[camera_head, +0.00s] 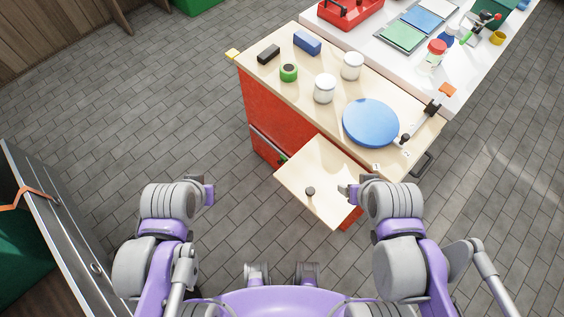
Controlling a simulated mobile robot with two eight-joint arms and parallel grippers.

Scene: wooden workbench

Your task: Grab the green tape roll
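The green tape roll (288,73) stands on the wooden top of the red workbench (337,115), near its left edge. It is a short green ring with a dark centre. My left gripper (210,193) is above the floor at the left, apart from the bench and well short of the tape roll. My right gripper (345,191) is near the right edge of the lower wooden shelf, far from the tape roll. Both grippers are small in this view, and their finger gaps are hard to make out.
Near the tape roll are a black block (268,54), a blue block (307,42) and two white jars (324,89) (351,66). A blue disc (371,123) lies to the right. A lower wooden board (318,178) juts toward me.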

